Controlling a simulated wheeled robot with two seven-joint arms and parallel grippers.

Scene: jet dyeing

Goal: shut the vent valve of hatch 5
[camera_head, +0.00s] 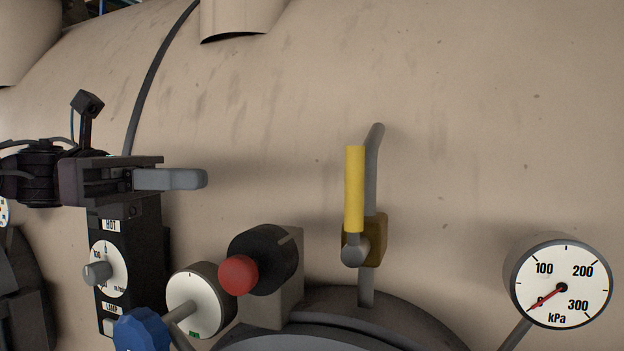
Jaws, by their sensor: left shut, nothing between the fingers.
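The vent valve has a yellow lever handle (354,188) that stands upright, in line with its grey pipe (371,165). Its brass-coloured body (377,240) sits on the pipe just above the dark hatch rim (350,308). No hatch number is readable. My left gripper (204,179) comes in from the left, with its fingers together and pointing right. It is empty and well apart from the yellow lever, at about the lever's height in the picture. My right gripper is not in view.
A red-tipped black knob (238,275) on a box stands left of the valve. A black control panel (147,255) is below my gripper, near a blue handwheel (142,330) and a small dial (196,300). A kPa gauge (561,286) is at lower right. The beige vessel wall (480,120) is bare.

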